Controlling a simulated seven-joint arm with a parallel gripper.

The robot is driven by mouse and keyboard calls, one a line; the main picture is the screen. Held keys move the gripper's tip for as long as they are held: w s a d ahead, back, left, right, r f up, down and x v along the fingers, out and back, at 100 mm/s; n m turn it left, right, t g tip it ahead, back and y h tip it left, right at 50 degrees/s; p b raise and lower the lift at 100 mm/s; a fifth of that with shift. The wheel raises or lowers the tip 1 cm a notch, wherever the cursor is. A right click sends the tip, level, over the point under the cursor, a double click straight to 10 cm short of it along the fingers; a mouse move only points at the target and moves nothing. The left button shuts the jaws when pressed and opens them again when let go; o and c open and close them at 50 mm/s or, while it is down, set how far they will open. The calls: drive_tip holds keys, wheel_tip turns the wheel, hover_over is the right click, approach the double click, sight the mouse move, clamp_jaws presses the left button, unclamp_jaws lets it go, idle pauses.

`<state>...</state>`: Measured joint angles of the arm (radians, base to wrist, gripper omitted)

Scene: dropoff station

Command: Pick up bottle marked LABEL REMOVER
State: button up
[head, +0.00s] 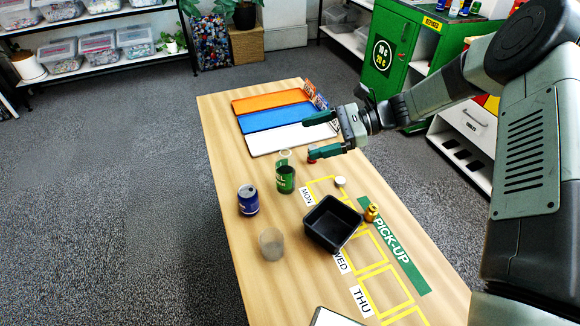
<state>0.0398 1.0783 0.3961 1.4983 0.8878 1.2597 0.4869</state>
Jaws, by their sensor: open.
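No lettering reading LABEL REMOVER is legible in the head view, so I cannot tell which thing is that bottle. A small gold container (371,213) stands at the right of the black bowl. A dark green cylinder (285,180) with pale lettering stands near the table's middle, with a pale rim showing just behind it. A blue can (248,200) stands to its left. My gripper (308,137) is open above the far part of the table, by the white tray, with nothing seen between its fingers. A small red spot shows at the lower fingertip; I cannot tell what it is.
A black bowl (320,238), a grey translucent cup (271,245) and a white round piece (340,181) are on the wooden table (225,150). Orange (268,101), blue (270,117) and white (285,138) trays lie at the far end.

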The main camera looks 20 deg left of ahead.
wheel_tip(320, 180, down, 6)
drive_tip(key=w+a+m+y, duration=0.1)
drive_tip(key=a+m+y, duration=0.2)
drive_tip(key=y, duration=0.1)
drive_tip(key=m, duration=0.1)
approach(279, 171)
drive_tip(key=shift+t, duration=0.3)
drive_tip(key=a+f, duration=0.2)
drive_tip(key=a, duration=0.1)
drive_tip(key=shift+w+a+f, duration=0.2)
drive_tip(key=shift+w+f, duration=0.1)
drive_tip(key=shift+w, duration=0.1)
drive_tip(key=shift+x, duration=3.75)
drive_tip(key=shift+r, duration=0.1)
drive_tip(key=c, duration=1.2)
